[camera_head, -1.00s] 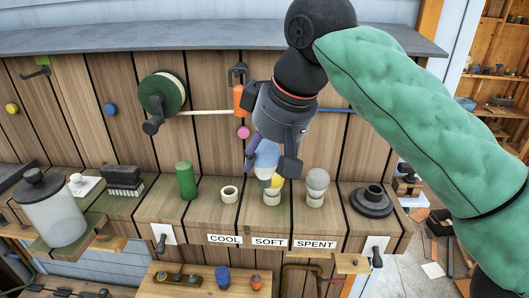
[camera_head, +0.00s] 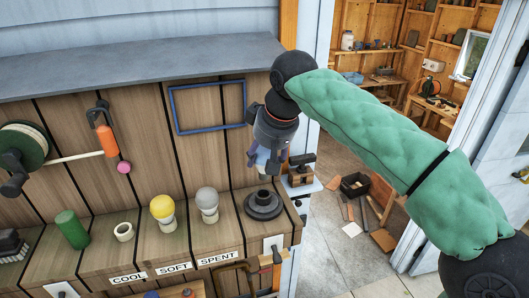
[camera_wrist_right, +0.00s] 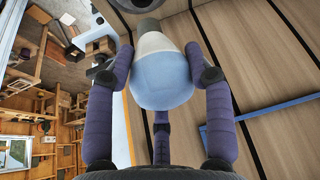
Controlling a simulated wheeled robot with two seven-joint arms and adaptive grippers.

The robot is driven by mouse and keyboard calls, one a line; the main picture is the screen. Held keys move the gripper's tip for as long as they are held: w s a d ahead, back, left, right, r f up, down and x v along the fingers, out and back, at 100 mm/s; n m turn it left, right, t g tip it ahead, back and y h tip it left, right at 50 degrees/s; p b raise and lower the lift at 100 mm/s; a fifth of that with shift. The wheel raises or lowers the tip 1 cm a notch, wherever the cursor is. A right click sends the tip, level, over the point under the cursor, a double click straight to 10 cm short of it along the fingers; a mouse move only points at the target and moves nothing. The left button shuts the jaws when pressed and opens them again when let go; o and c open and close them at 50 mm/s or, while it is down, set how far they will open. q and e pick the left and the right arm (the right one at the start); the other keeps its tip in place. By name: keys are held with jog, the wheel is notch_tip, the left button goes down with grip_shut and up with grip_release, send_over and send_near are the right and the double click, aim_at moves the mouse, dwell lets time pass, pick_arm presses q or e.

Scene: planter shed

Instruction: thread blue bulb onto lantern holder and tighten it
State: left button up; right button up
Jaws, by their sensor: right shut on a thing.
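The blue bulb (camera_wrist_right: 162,80) is between the fingers of my right gripper (camera_wrist_right: 158,72), its pale collar and narrow end pointing away from the palm. In the head view, my right gripper (camera_head: 267,160) holds the blue bulb (camera_head: 263,157) base down, over the dark round lantern holder (camera_head: 263,207) on the shelf's right end. The holder's raised socket shows just below the bulb's base. I cannot tell whether they touch. In the wrist view, part of a dark round shape shows behind the bulb's base at the top edge. My left gripper is not in view.
A yellow bulb (camera_head: 162,208) stands above the SOFT label and a grey bulb (camera_head: 208,203) above SPENT. An empty pale ring (camera_head: 123,232) sits above COOL. A green cylinder (camera_head: 72,230) stands further left. A wooden block with a dark top (camera_head: 301,172) is right of the gripper.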

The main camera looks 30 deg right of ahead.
aim_at(264, 178)
jog(key=shift+a, duration=0.15)
jog(key=shift+f+b, duration=1.6)
jog(key=shift+f, duration=0.5)
jog(key=shift+f+b, duration=0.75)
jog(key=shift+f, duration=0.35)
dwell(0.3)
jog(key=o, duration=1.2)
